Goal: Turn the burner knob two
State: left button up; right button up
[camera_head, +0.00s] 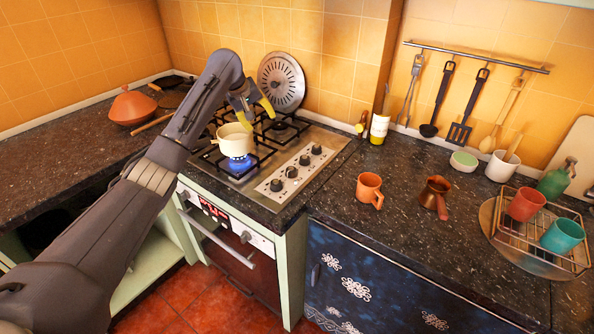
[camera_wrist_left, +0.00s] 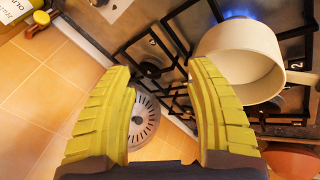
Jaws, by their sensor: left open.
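A row of several dark burner knobs (camera_head: 291,172) stands on the stove's metal control strip (camera_head: 270,187), right of the burners. I cannot tell which knob is number two in the head view. A cream pot (camera_head: 234,140) sits over a lit burner with a blue flame (camera_head: 238,164). My left gripper (camera_head: 256,112) is open and empty above the back of the stove, behind the pot and away from the knobs. In the left wrist view its yellow fingers (camera_wrist_left: 160,72) are apart, with the pot (camera_wrist_left: 243,58) beside them. My right gripper is not in view.
A round metal lid (camera_head: 281,82) leans on the tiled wall behind the stove. An orange mug (camera_head: 369,190) and a copper pot (camera_head: 435,193) stand on the right counter. A dish rack (camera_head: 540,248) is far right. Space above the knobs is clear.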

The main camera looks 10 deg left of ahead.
aim_at(291, 169)
pick_arm(q)
jog(key=s+d+r+n+g+y, duration=0.1)
jog(key=s+d+n+g, duration=0.15)
jog(key=d, duration=0.35)
jog(key=s+d+r+n+g, duration=0.2)
jog(key=s+d+g, duration=0.15)
jog(key=d, duration=0.25)
jog(key=shift+t+y, duration=0.3)
jog(key=shift+t, duration=0.1)
notch_tip(291, 169, down, 18)
jog(key=shift+d+r, duration=0.1)
jog(key=shift+d, duration=0.05)
jog(key=shift+c, duration=0.5)
grip_shut()
